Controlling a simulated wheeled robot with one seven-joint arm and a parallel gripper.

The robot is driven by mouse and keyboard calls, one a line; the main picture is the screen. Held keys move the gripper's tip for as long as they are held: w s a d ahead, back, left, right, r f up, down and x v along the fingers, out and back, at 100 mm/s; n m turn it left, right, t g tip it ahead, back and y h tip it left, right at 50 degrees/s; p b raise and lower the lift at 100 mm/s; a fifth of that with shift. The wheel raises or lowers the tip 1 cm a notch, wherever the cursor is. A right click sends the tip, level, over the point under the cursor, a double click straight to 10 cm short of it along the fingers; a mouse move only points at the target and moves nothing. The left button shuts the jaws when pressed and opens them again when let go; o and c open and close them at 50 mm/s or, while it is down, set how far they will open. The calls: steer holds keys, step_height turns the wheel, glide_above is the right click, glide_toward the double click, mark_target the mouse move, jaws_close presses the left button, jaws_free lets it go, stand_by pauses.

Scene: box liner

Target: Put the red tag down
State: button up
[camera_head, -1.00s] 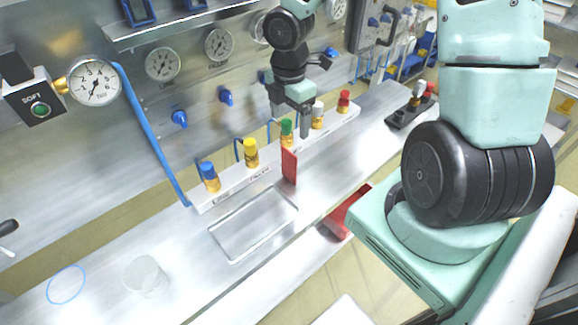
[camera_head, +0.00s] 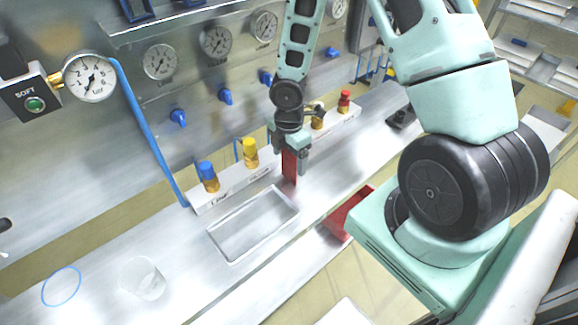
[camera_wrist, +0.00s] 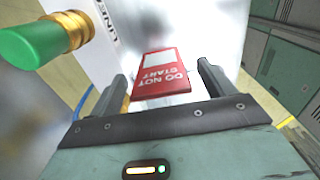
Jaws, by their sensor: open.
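The red tag (camera_head: 289,168) stands upright at the front of the valve rail, beside the tray. In the wrist view the tag (camera_wrist: 162,80) shows white lettering, "DO NOT START", and a white panel. My gripper (camera_head: 291,160) is open and comes down over the tag from above. In the wrist view its two fingers (camera_wrist: 165,84) lie on either side of the tag, with gaps between them and its edges. The tag's top is partly hidden by my gripper in the head view. What supports it below cannot be told.
A shallow metal tray (camera_head: 252,225) lies on the bench. The rail carries blue (camera_head: 208,176), yellow (camera_head: 250,152) and red (camera_head: 343,102) valves; a green knob (camera_wrist: 40,42) is close to my gripper. A clear cup (camera_head: 143,279) and blue ring (camera_head: 61,287) lie front left.

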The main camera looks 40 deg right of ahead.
steer(key=c, duration=1.1)
step_height(320, 180, up, 9)
steer(key=shift+f+p, duration=0.1)
steer(key=shift+p, duration=0.65)
steer(key=shift+r, duration=0.6)
